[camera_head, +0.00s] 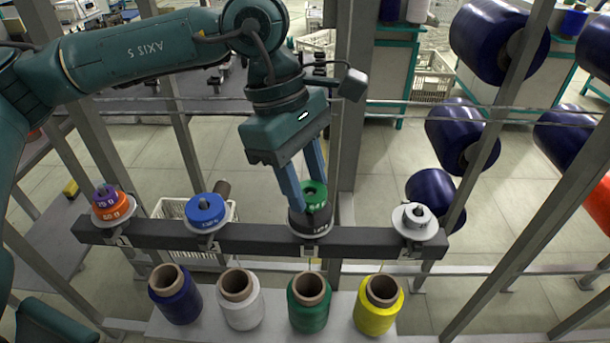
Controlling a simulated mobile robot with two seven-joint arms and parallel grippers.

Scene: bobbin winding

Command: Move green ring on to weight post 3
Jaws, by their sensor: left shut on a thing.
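The green ring (314,190) is at the third post from the left on the dark bar, directly above a black weight (312,221). My left gripper (309,196) comes down from above, with its two blue fingers on either side of the green ring, shut on it. The ring looks level and close to or touching the black weight; I cannot tell if it rests there. The post is mostly hidden by the ring and weight. My right gripper is out of view.
The dark bar (262,238) also carries purple (106,191) and orange (111,206) rings, a blue ring (205,210) and a light grey weight (413,217). Several thread bobbins stand below, including a green one (309,313). Metal frame uprights stand around the bar.

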